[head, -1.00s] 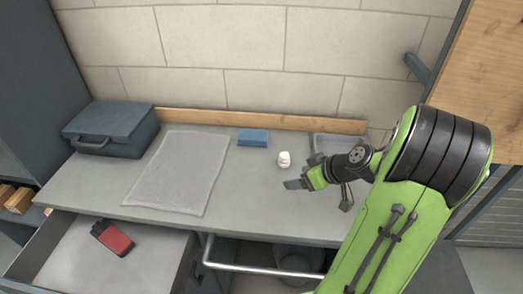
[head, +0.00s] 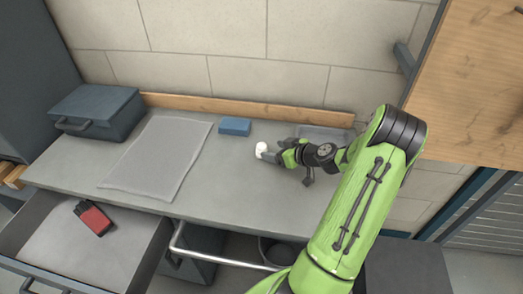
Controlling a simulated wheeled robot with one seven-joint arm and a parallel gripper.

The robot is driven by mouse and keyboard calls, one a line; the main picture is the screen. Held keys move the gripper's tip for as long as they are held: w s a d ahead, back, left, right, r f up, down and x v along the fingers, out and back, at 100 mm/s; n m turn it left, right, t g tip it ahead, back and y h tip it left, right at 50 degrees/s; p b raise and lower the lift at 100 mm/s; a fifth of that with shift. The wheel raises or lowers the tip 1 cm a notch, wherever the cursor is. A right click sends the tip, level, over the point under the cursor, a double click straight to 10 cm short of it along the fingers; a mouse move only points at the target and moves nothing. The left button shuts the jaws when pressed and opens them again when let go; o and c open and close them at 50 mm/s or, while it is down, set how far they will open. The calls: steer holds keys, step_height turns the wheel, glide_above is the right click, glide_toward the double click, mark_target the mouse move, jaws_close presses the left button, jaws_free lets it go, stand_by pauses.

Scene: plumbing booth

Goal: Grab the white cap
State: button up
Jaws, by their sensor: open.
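The small white cap (head: 261,149) stands on the grey worktop in the head view, just right of the pale mat. My gripper (head: 270,155) is open, low over the worktop, with its dark fingers reaching left right up to the cap. The near finger overlaps the cap's lower right side in the picture. I cannot tell whether the fingers touch the cap or lie on both sides of it.
A blue block (head: 235,126) lies behind and left of the cap. A translucent mat (head: 150,165) covers the left worktop, with a blue-grey case (head: 95,112) beyond it. An open drawer (head: 85,250) in front holds a red and black item (head: 93,217). A shallow tray (head: 325,133) sits behind my wrist.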

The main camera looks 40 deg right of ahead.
mark_target(265, 148)
steer(key=x, duration=0.6)
steer(key=shift+w+d, duration=0.1)
steer(key=shift+w, duration=0.1)
steer(key=shift+s, duration=0.1)
steer(key=shift+c, duration=0.6)
steer(key=c, duration=1)
